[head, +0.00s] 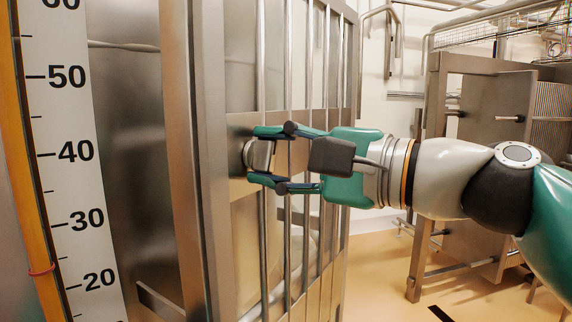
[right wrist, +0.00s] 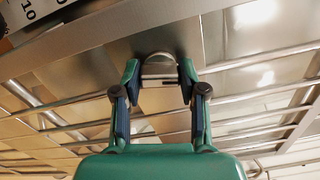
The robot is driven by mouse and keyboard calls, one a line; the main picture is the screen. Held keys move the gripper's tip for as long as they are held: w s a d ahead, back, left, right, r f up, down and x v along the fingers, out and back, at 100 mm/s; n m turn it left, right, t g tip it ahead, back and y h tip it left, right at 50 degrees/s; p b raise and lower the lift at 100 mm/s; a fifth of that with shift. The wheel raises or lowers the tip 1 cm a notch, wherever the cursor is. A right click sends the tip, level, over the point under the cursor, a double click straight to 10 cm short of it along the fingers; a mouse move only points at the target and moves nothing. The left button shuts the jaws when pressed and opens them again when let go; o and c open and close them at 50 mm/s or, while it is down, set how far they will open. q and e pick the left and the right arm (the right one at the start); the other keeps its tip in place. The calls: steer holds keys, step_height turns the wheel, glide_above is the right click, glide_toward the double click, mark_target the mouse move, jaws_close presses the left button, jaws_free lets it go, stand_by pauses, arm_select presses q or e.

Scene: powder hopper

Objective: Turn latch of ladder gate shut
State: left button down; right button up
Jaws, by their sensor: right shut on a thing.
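The ladder gate (head: 211,80) is a metal frame with several upright bars, standing left of centre in the head view. Its latch (head: 249,154) is a short, rounded metal piece on a plate at the gate's edge. The latch also shows in the right wrist view (right wrist: 159,65), at the top between my fingers. My right gripper (head: 261,156) comes in from the right with its fingers shut on the latch, one above and one below it in the head view. The fingers partly hide the latch, so its exact angle is hard to tell. My left gripper is out of view.
A white scale board (head: 68,130) with black numbers stands at the left, beside an orange upright (head: 22,170). A steel cabinet or frame (head: 490,105) stands at the right behind my right arm. Tan floor (head: 385,270) is open between the gate and that frame.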

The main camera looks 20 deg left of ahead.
steer(key=shift+n+b, duration=0.35)
steer(key=shift+n, duration=0.95)
steer(key=o, duration=1.1)
steer(key=shift+f, duration=0.1)
steer(key=shift+o, duration=0.2)
steer(key=shift+d, duration=0.1)
steer(key=v, duration=1.1)
steer(key=shift+d, duration=0.35)
steer(key=shift+f, duration=0.1)
